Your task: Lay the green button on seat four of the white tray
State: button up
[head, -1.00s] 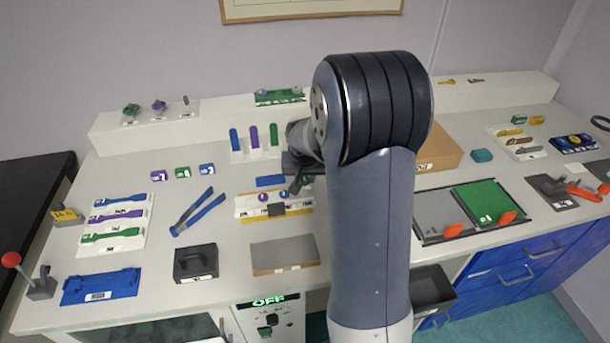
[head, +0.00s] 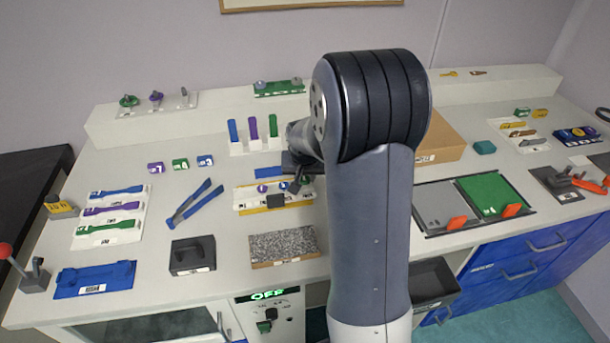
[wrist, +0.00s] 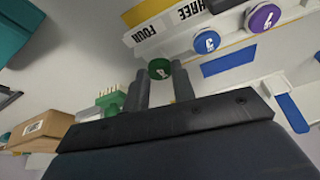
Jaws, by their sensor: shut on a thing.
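My gripper (wrist: 161,80) is shut on the green button (wrist: 159,68), which sits between the two dark fingertips in the wrist view. The white tray (wrist: 180,47) lies by it, with the words FOUR and THREE on a yellow-and-white strip. The button is close to the FOUR end; its height above the tray cannot be told. A blue button (wrist: 206,42) and a purple button (wrist: 262,18) sit along the tray. In the head view, my gripper (head: 302,182) is at the right end of the white tray (head: 243,200), and my arm hides part of that area.
A rack with upright blue, purple and green pieces (head: 252,128) stands behind the tray. A blue plate (head: 268,172) lies between them. In front is a speckled block (head: 284,244), with blue tongs (head: 195,205) to the left. A cardboard box (head: 436,138) is right of my arm.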

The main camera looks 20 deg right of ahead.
jog(key=shift+f+b, duration=0.5)
jog(key=shift+f, duration=0.2)
jog(key=o, duration=0.9)
jog(key=shift+o, duration=0.2)
jog(key=shift+r, duration=0.1)
jog(key=v, duration=1)
jog(key=shift+s+r, duration=0.15)
jog(key=shift+r, duration=0.2)
jog(key=x, duration=1)
jog(key=shift+f, duration=0.4)
jog(key=shift+r+p, duration=0.35)
